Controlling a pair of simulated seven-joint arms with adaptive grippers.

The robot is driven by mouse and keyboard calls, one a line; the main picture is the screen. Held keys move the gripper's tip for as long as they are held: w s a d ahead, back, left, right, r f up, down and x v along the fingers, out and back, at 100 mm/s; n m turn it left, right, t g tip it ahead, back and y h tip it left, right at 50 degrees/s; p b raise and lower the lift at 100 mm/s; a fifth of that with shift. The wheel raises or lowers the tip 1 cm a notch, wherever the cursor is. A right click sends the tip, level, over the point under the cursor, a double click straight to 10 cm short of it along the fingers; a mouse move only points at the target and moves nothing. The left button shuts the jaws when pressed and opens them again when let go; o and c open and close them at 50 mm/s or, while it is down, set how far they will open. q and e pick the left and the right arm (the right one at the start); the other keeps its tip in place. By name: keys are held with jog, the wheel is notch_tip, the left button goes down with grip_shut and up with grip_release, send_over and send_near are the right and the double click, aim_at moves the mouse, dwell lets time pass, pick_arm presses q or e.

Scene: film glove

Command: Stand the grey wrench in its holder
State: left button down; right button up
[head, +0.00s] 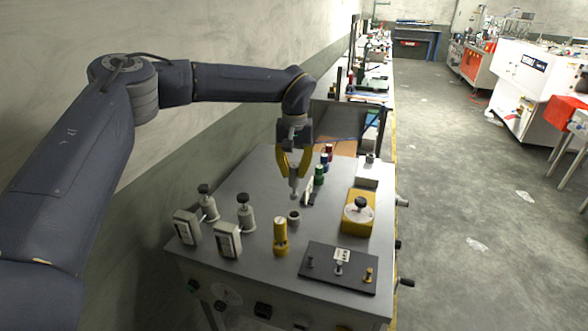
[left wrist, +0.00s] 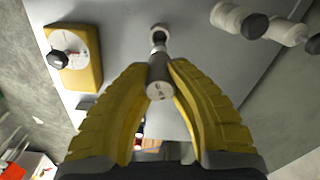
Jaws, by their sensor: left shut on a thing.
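My left gripper (head: 295,165) is shut on the grey wrench (head: 294,184), which points down below its yellow fingers. A small grey round cup, which looks like the holder (head: 294,216), stands on the grey bench top just in front of and below the wrench. In the left wrist view the holder's open mouth (left wrist: 160,34) lies near the wrench's far end. I cannot tell whether the tip touches it. My right gripper is not in view.
A yellow cylinder (head: 280,238) stands close in front of the holder. A yellow box with a black knob (head: 358,212) is to the right, and a dark plate with small pegs (head: 323,270) is in front. Grey bottle-like fixtures (head: 246,214) stand left. Coloured cylinders (head: 320,174) stand behind.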

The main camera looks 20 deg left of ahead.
aim_at(294, 193)
pick_arm(q)
jog(key=shift+f, duration=2.7)
jog(key=shift+f, duration=2.05)
jog(key=c, duration=1.3)
grip_release()
notch_tip(294, 193, up, 12)
